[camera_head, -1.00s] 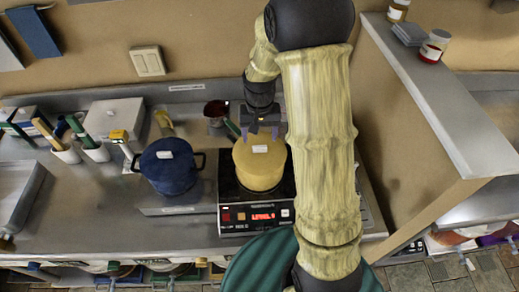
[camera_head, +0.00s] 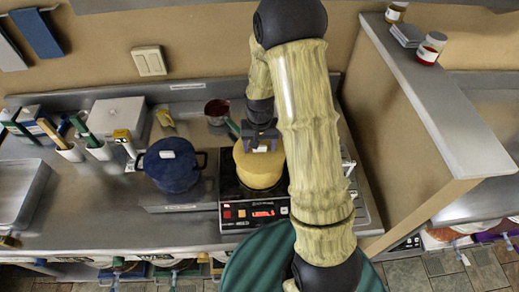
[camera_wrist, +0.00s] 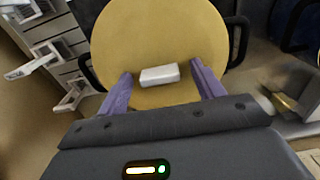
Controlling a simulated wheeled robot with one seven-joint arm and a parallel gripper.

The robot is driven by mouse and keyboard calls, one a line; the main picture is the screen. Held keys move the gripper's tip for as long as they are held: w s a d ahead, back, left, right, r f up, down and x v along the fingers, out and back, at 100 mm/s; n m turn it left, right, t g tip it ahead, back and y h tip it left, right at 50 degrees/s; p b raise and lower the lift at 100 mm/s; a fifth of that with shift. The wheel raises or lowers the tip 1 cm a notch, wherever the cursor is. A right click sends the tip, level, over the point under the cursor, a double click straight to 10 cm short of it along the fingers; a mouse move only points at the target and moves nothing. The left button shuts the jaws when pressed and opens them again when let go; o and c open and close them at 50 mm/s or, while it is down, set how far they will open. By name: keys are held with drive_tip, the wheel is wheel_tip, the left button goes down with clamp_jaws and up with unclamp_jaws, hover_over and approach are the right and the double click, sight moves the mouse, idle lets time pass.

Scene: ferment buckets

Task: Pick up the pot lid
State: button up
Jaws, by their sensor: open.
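A yellow pot lid (camera_head: 258,168) covers a pot on the black induction cooker, and its round top also shows in the wrist view (camera_wrist: 160,35). A small white handle (camera_wrist: 159,75) sits on the lid. My gripper (camera_wrist: 161,78) is open and empty, with one purple finger on each side of the handle. In the head view my gripper (camera_head: 262,140) is over the back part of the lid and partly hides the handle. I cannot tell whether the fingers touch the lid. Dark side handles of the pot show at the lid's edges in the wrist view.
A blue pot with a blue lid (camera_head: 170,166) stands to the left on the counter. The induction cooker (camera_head: 230,213) has a lit red display. A dark red cup (camera_head: 217,110) stands behind. A partition wall (camera_head: 405,140) rises to the right of my arm.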

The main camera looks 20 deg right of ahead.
sight(260, 146)
idle(0.4)
drive_tip(key=c, duration=1.1)
drive_tip(key=shift+w+r, duration=0.1)
drive_tip(key=shift+r, duration=0.15)
wheel_tip(260, 146, up, 10)
drive_tip(key=b, duration=0.3)
drive_tip(key=shift+f, duration=0.2)
